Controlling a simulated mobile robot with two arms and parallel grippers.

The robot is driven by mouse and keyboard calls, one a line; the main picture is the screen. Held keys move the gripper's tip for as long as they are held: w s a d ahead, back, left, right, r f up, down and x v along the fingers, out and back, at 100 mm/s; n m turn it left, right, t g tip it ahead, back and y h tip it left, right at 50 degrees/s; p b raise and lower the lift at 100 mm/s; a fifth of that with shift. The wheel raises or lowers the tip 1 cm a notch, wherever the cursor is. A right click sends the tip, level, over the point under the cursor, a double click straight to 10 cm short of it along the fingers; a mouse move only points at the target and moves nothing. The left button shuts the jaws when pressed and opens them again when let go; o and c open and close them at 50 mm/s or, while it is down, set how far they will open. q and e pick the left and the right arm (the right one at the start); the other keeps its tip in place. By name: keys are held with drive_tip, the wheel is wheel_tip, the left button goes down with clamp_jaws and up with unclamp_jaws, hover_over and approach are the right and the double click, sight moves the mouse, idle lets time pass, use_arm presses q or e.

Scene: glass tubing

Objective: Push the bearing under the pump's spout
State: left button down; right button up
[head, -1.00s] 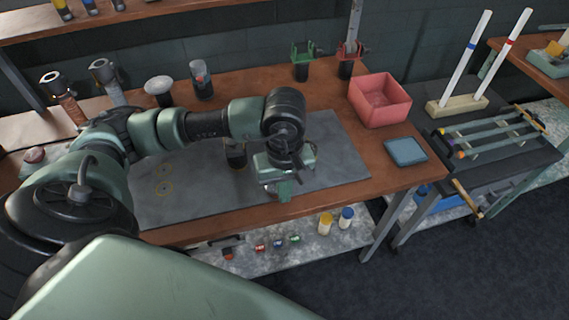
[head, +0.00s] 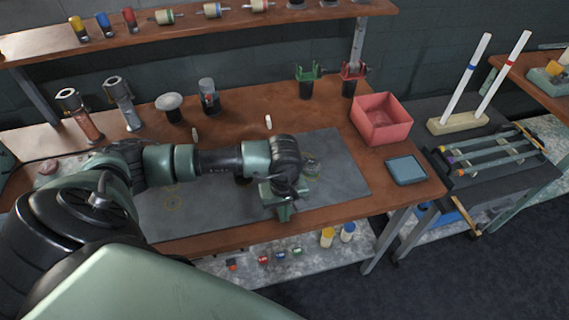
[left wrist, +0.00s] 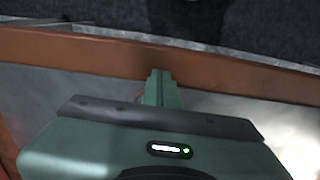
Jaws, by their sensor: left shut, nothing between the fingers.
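My left gripper (head: 284,213) is shut and empty, pointing down over the front of the mat. Its closed fingers also show in the left wrist view (left wrist: 160,88), near the brown table edge. A dark object (head: 243,181) on the mat is almost wholly hidden behind my left arm. I cannot tell for certain which thing is the pump, and no spout is clear. My right gripper is not in view.
A pink bin (head: 381,120) and a blue-grey tray (head: 406,170) stand at the table's right. Two tall cylinders (head: 122,102), a white-topped stand (head: 171,108) and a clear bottle (head: 209,97) stand at the back left. The mat's right part is mostly clear.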

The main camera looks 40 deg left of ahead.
use_arm(q)
drive_tip(key=shift+w+a+f+b, duration=0.15)
drive_tip(key=shift+w+a+b, duration=0.1)
drive_tip(key=shift+b, duration=0.15)
drive_tip(key=w+a+b, duration=0.4)
drive_tip(key=a+b, duration=0.1)
drive_tip(key=shift+w, duration=0.15)
drive_tip(key=shift+w+a, duration=0.1)
drive_tip(key=shift+r, duration=0.2)
